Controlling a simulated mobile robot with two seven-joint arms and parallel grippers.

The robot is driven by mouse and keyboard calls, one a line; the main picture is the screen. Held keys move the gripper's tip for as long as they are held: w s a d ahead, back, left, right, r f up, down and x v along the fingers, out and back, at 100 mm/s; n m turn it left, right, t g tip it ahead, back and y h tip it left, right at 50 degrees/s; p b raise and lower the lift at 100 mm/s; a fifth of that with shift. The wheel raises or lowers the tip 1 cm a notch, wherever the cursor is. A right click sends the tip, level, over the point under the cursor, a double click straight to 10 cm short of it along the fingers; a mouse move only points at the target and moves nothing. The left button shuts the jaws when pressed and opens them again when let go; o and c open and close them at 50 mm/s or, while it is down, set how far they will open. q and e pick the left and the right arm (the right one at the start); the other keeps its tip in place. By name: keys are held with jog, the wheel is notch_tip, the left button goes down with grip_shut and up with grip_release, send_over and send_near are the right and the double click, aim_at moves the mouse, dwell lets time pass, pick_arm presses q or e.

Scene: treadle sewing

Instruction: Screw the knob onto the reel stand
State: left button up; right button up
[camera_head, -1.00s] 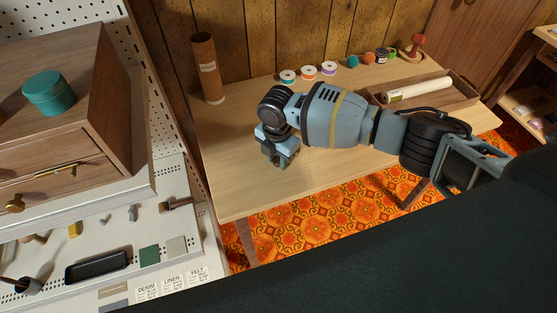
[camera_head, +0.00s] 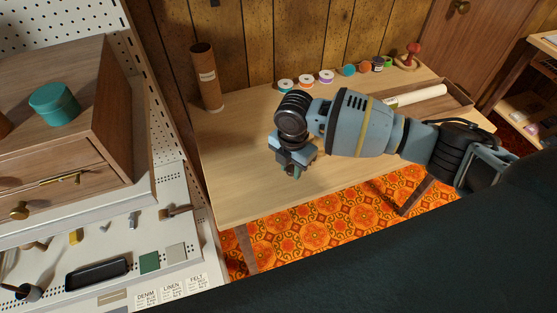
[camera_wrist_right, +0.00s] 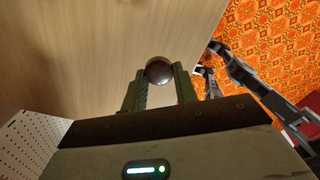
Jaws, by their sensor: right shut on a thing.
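A dark, round, shiny knob (camera_wrist_right: 159,70) sits between the fingertips of my right gripper (camera_wrist_right: 160,84) in the right wrist view. The green-padded fingers are shut on it. In the head view my right gripper (camera_head: 295,170) points down over the middle of the wooden table (camera_head: 235,150), and the knob is hidden there. My left gripper is not in view in the head view.
A brown cardboard tube (camera_head: 206,77) stands at the back left of the table. Several small spools (camera_head: 306,80) line the back. A wooden tray with a white roll (camera_head: 415,96) lies right. A pegboard shelf with a wooden drawer unit (camera_head: 105,120) borders the left. The table's front left is clear.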

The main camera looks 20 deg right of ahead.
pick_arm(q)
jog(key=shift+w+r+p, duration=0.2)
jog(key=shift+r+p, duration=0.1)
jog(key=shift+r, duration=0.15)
pick_arm(e)
jog(key=s+d+r, duration=0.1)
jog(key=s+d, duration=0.4)
jog(key=s, duration=0.4)
jog(key=shift+d, duration=0.35)
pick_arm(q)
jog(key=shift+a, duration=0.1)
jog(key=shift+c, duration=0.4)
pick_arm(e)
jog(key=shift+s, duration=0.1)
jog(key=s+a+r+m, duration=0.2)
jog(key=r+m, duration=1.2)
jog(key=m, duration=1)
jog(key=shift+s, duration=0.55)
jog(key=shift+a, duration=0.1)
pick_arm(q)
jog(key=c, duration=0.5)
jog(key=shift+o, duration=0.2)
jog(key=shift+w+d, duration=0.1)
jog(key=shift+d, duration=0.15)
pick_arm(e)
jog(key=shift+w, duration=0.1)
